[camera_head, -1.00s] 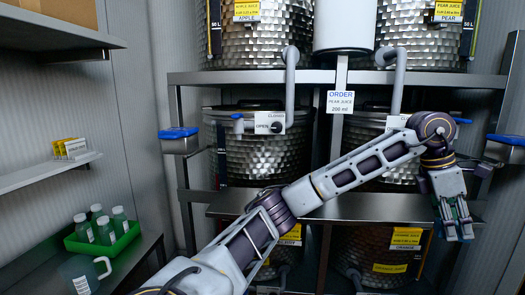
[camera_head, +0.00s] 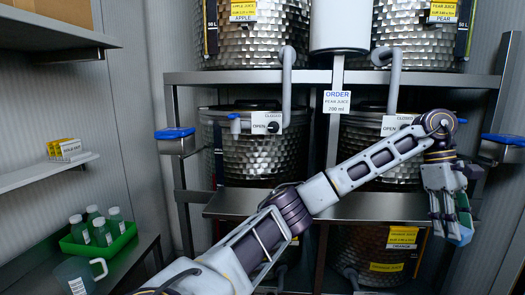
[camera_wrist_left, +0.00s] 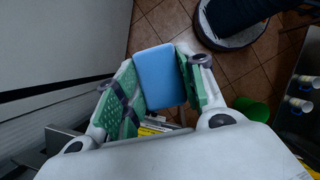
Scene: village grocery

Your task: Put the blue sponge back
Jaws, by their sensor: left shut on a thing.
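The blue sponge (camera_wrist_left: 159,77) shows in the left wrist view as a light blue block between the green pads of my left gripper (camera_wrist_left: 160,90). That gripper is shut on it and holds it in the air above the tiled floor. My right gripper is not in view.
Steel juice tanks (camera_head: 262,150) fill the rack. A green crate of bottles (camera_head: 98,240) and a jug (camera_head: 80,275) stand lower left.

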